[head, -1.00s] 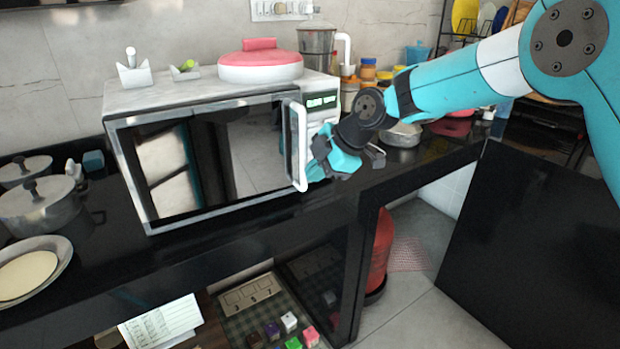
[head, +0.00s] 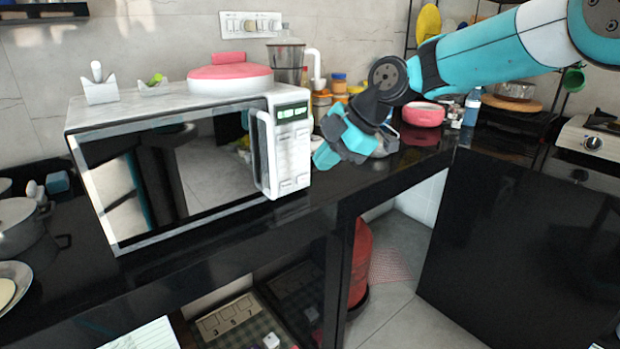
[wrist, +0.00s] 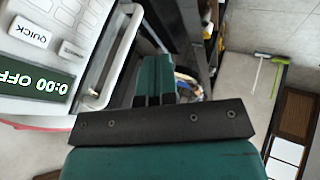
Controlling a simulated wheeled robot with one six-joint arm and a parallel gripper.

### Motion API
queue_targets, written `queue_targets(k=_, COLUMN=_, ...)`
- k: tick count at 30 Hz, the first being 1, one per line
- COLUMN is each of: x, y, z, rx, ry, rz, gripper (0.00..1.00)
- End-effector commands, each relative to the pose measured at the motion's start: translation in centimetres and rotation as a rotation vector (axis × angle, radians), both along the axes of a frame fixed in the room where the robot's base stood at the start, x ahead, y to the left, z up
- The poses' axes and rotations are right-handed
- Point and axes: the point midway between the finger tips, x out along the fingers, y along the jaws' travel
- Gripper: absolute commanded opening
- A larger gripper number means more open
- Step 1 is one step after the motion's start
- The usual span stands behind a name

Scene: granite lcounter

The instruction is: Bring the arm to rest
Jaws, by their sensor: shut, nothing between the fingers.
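My gripper (head: 331,144) is in the head view, just right of the microwave, over the black counter's front part. It looks apart from the microwave and carries nothing. In the wrist view my gripper's fingers (wrist: 155,80) are together with no object between them. The arm reaches in from the upper right of the head view. The microwave's (head: 292,150) door is shut, and its display and buttons show close by at the left of the wrist view.
A pink-lidded container (head: 230,80) and small holders (head: 99,88) stand on the microwave. Jars, a red pot (head: 423,114) and a bottle (head: 472,106) stand on the counter (head: 400,165) behind my arm. A red cylinder (head: 360,260) stands below. Open floor (head: 390,315) lies in front.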

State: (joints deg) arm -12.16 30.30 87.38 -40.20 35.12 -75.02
Motion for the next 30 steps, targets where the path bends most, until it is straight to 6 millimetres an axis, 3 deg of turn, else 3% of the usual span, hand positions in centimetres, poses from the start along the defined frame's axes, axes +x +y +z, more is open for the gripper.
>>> queue_targets(k=6, x=-0.3, y=-1.4, z=2.1, rx=0.001, ry=0.007, rz=-0.012, gripper=0.00)
queue_targets(k=10, x=-3.3, y=-2.1, z=4.3, rx=0.000, ry=0.101, rz=-0.121, gripper=0.00)
queue_targets(k=14, x=-10.1, y=-3.7, z=7.2, rx=-0.008, ry=0.302, rz=-0.377, gripper=0.00)
queue_targets(k=15, x=-12.6, y=-4.3, z=7.9, rx=-0.013, ry=0.372, rz=-0.474, gripper=0.00)
queue_targets(k=21, x=-24.6, y=-8.0, z=8.7, rx=-0.050, ry=0.667, rz=-0.936, gripper=0.00)
queue_targets(k=25, x=-29.7, y=-9.7, z=8.0, rx=-0.070, ry=0.776, rz=-1.142, gripper=0.00)
queue_targets(k=30, x=-32.1, y=-10.6, z=7.3, rx=-0.080, ry=0.828, rz=-1.252, gripper=0.00)
